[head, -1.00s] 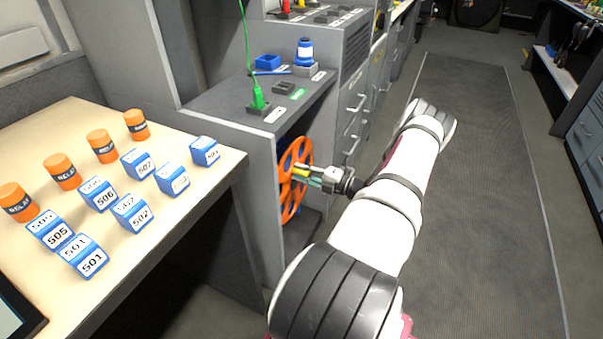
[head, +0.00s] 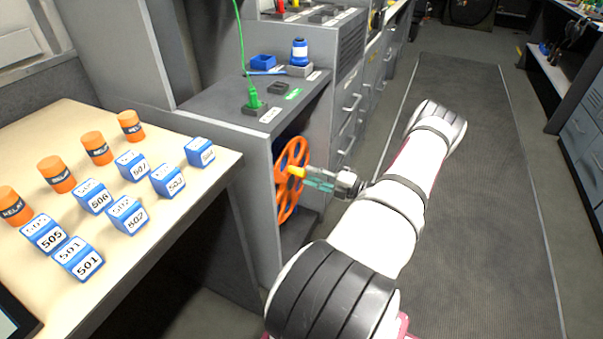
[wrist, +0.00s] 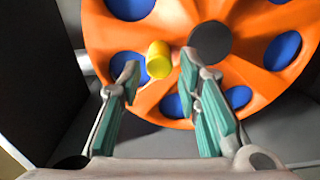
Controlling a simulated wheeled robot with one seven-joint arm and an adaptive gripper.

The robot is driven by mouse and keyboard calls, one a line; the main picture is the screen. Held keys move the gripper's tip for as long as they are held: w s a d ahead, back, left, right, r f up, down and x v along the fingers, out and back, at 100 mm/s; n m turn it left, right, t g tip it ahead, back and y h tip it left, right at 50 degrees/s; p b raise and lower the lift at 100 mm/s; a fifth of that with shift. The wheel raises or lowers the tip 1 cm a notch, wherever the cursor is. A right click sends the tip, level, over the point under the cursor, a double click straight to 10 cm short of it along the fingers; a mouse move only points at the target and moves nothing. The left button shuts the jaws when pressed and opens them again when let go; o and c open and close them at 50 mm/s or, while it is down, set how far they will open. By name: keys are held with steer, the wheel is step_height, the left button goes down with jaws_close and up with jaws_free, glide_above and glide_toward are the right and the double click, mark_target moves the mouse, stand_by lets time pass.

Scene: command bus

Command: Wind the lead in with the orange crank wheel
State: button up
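The orange crank wheel (head: 291,178) stands upright in the open side of the grey cabinet, and it fills the top of the wrist view (wrist: 215,95). Its yellow knob (wrist: 158,60) sticks out toward me, left of the dark hub (wrist: 210,43). My gripper (wrist: 157,73) is open, with its teal-padded fingers on either side of the knob; a gap shows on both sides. In the head view my gripper (head: 312,180) points left at the wheel, near the yellow knob (head: 297,171). The green lead (head: 244,50) runs up from a green plug (head: 253,96) on the cabinet top.
A beige table (head: 190,195) at left carries several orange cylinders and blue numbered blocks. The aisle floor (head: 460,200) at right is clear.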

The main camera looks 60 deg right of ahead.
steer(key=s, duration=0.6)
steer(key=shift+s+d, duration=0.3)
steer(key=shift+s, duration=0.05)
